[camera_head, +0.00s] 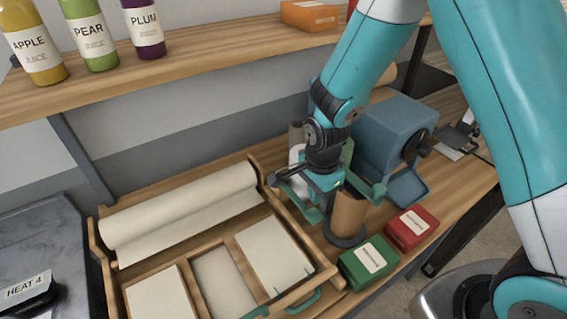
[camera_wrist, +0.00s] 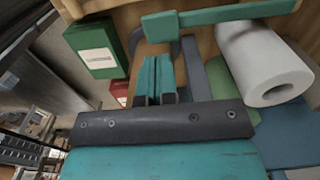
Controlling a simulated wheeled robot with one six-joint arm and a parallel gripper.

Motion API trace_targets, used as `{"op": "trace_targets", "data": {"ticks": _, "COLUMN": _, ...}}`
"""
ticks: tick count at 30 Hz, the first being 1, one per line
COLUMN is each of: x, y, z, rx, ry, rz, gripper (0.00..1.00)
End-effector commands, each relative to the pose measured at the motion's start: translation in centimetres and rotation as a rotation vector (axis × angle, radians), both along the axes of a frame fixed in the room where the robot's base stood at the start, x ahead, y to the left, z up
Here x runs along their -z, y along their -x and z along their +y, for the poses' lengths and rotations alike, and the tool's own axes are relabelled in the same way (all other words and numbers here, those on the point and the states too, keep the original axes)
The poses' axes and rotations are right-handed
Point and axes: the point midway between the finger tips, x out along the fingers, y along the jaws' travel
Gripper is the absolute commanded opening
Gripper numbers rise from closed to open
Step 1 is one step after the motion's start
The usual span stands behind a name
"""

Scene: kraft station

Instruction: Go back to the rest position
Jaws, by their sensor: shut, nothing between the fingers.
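My gripper (camera_wrist: 158,65) shows in the wrist view with its two teal fingers together and nothing between them. In the head view my gripper (camera_head: 324,182) is at the end of the teal arm, which reaches down from the upper right. It is over the right side of the bench, near a brown cylinder (camera_head: 348,214) and a green stand. A white paper roll shows close by on the right of the wrist view (camera_wrist: 262,62). The fingertips are hard to make out in the head view.
A wooden tray (camera_head: 108,276) with a paper roll (camera_head: 180,212) and paper stacks lies left. Green (camera_head: 369,263) and red (camera_head: 411,229) boxes stand near the bench edge. A blue machine (camera_head: 385,140) is behind. A shelf (camera_head: 200,50) with bottles runs above.

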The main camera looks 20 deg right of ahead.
Motion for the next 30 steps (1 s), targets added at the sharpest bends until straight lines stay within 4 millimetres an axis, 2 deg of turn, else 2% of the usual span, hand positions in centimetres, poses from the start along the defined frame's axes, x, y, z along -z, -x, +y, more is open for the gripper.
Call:
{"op": "trace_targets", "data": {"ticks": 6, "x": -0.6, "y": 0.2, "z": 0.3, "rx": -0.049, "ry": -0.015, "rz": -0.005, "gripper": 0.0}}
{"op": "trace_targets", "data": {"ticks": 8, "x": -1.5, "y": 0.5, "z": 0.8, "rx": -0.125, "ry": -0.039, "rz": -0.012, "gripper": 0.0}}
{"op": "trace_targets", "data": {"ticks": 11, "x": -3.9, "y": 1.9, "z": 1.9, "rx": -0.344, "ry": -0.096, "rz": -0.034, "gripper": 0.0}}
{"op": "trace_targets", "data": {"ticks": 15, "x": -7.8, "y": 5.8, "z": 3.4, "rx": -0.775, "ry": -0.186, "rz": -0.098, "gripper": 0.0}}
{"op": "trace_targets", "data": {"ticks": 21, "x": -11.4, "y": 12.9, "z": 4.4, "rx": -1.39, "ry": -0.251, "rz": -0.23, "gripper": 0.0}}
{"op": "trace_targets", "data": {"ticks": 25, "x": -12.4, "y": 16.4, "z": 4.5, "rx": -1.671, "ry": -0.254, "rz": -0.3, "gripper": 0.0}}
{"op": "trace_targets", "data": {"ticks": 30, "x": -12.9, "y": 18.4, "z": 4.4, "rx": -1.84, "ry": -0.251, "rz": -0.339, "gripper": 0.0}}
